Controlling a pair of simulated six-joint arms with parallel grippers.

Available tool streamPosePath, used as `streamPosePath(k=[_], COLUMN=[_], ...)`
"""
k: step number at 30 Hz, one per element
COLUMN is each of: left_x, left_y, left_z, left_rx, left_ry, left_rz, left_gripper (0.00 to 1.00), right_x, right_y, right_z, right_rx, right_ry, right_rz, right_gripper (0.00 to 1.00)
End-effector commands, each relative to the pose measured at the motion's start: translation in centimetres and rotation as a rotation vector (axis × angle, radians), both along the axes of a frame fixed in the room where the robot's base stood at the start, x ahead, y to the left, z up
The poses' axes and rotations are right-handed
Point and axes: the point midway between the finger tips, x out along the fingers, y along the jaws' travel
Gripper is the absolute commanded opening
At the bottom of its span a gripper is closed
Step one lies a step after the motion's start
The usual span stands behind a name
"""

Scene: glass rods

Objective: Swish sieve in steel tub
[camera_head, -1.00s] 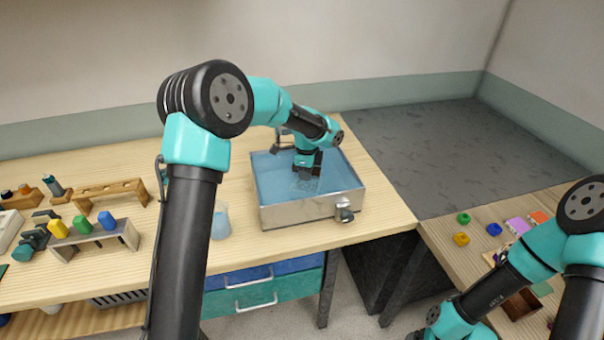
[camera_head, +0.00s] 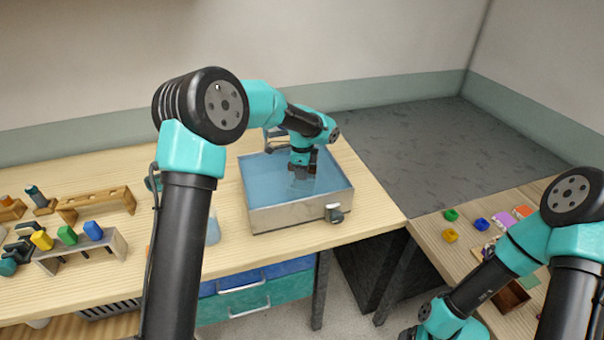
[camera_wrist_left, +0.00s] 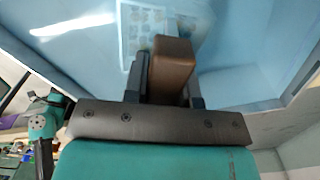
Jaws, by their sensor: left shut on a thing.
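The steel tub (camera_head: 290,217) stands on the wooden bench, filled with blue water, with a dark knob on its front wall. My left gripper (camera_head: 302,172) reaches down over the water inside the tub. In the left wrist view, my left gripper (camera_wrist_left: 165,85) is shut on a brown block-like handle (camera_wrist_left: 172,62). A pale square with a grid-like pattern, likely the sieve (camera_wrist_left: 150,28), shows under the water beyond the handle. In the head view the sieve is only a faint shape below the gripper.
A rack with yellow, green and blue pieces (camera_head: 80,252) and a wooden holder (camera_head: 95,203) stand on the left of the bench. A clear beaker (camera_head: 212,230) stands just left of the tub. Small coloured pieces (camera_head: 451,235) lie on the right table.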

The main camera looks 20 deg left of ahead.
Motion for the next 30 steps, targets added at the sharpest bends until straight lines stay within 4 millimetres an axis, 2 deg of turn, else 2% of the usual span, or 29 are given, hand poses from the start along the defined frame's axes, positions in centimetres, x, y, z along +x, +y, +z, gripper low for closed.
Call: streamPosePath(k=[30], left_x=[0.0], left_y=[0.0], left_z=[8.0], left_rx=[0.000], left_ry=[-0.002], left_rz=[-0.001], left_gripper=[0.00], right_x=[0.0], right_y=[0.0], right_z=[0.0], right_rx=[0.000], right_ry=[0.000], right_rz=[0.000], right_gripper=[0.81])
